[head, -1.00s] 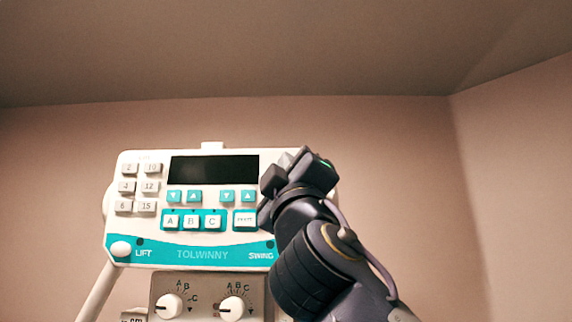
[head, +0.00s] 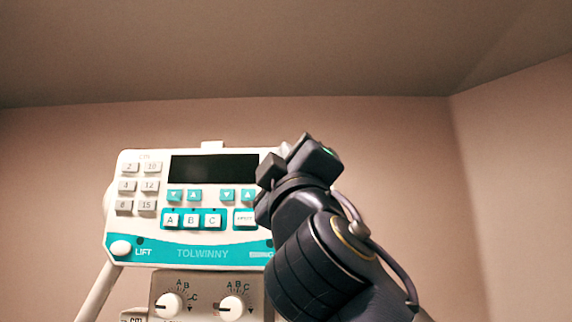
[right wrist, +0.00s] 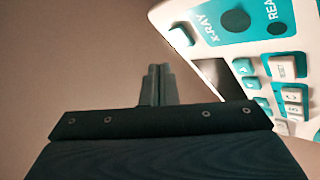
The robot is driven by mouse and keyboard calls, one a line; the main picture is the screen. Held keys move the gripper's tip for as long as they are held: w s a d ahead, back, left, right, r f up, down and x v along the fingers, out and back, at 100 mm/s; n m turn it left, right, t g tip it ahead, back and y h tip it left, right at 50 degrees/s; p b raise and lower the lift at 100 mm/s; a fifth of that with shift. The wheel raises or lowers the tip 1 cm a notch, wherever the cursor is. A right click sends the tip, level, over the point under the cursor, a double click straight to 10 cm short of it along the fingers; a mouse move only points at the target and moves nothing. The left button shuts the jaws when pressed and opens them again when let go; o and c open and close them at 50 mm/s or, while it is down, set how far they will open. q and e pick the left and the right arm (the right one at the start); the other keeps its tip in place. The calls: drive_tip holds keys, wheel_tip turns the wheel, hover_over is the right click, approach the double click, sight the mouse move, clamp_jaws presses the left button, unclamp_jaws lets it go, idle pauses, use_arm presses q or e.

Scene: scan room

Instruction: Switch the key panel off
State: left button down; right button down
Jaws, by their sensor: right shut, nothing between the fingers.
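The key panel (head: 140,225), white and teal, fills the left middle of the head view. Its display (head: 213,168) is dark. Grey number keys, teal arrow keys and white A, B, C keys show below and left of the display. My right gripper (head: 290,158) is shut and empty, in front of the panel's right edge, hiding part of it. In the right wrist view, its closed fingers (right wrist: 158,85) stand left of the panel (right wrist: 205,62), apart from it in the picture. That view shows an X-RAY label, a white button (right wrist: 180,36) at the panel's edge and a RESET key (right wrist: 286,68).
A grey lower unit (head: 200,297) with two white dials sits under the panel. A pale support arm (head: 98,292) slants down on the left. Bare wall (head: 400,160) lies to the right, with free room there.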

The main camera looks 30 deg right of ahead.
drive_tip(key=s, duration=0.1)
drive_tip(key=s+a, duration=0.1)
drive_tip(key=shift+s+a, duration=0.25)
drive_tip(key=shift+s, duration=0.1)
idle(0.8)
